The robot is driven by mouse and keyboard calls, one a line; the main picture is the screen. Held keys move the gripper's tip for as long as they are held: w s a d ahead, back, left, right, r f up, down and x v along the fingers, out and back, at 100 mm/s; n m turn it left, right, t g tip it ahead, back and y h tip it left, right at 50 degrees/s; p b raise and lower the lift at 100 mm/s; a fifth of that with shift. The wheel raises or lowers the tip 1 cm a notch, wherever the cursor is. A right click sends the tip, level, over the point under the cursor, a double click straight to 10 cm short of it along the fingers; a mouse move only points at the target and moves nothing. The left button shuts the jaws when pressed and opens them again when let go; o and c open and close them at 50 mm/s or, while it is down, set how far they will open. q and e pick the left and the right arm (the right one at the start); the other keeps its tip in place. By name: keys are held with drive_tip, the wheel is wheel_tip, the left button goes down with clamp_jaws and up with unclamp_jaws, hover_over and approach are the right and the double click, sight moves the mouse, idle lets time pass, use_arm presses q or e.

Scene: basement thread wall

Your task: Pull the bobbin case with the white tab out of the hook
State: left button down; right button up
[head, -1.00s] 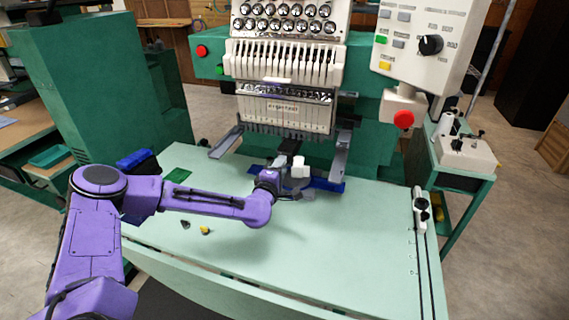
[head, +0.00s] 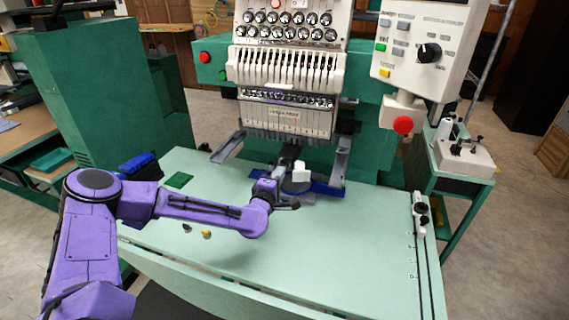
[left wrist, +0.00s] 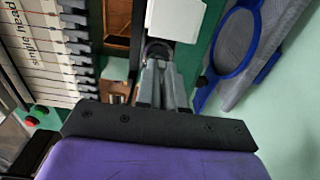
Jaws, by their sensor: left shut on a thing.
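My left gripper (head: 282,178) is in front of the machine's white arm end (head: 301,172), low under the needle heads. In the left wrist view its grey fingers (left wrist: 160,82) are close together, shut on a small dark rounded metal part (left wrist: 157,48), which looks like the bobbin case. The white arm end (left wrist: 174,20) is just beyond the fingertips. The fingers hide most of the held part. I cannot make out the white tab, or whether the case is still seated in the hook. My right gripper is not in view.
A blue hoop (left wrist: 238,44) with grey cloth lies close beside the fingers; it also shows in the head view (head: 328,188). A small yellow piece (head: 207,234) lies on the open pale green table (head: 330,245).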

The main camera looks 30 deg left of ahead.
use_arm(q)
drive_tip(key=shift+s, duration=0.25)
drive_tip(key=s+p, duration=0.1)
drive_tip(key=s+r, duration=0.1)
drive_tip(key=s+d+r+p, duration=0.1)
drive_tip(key=s, duration=0.1)
drive_tip(key=shift+p, duration=0.35)
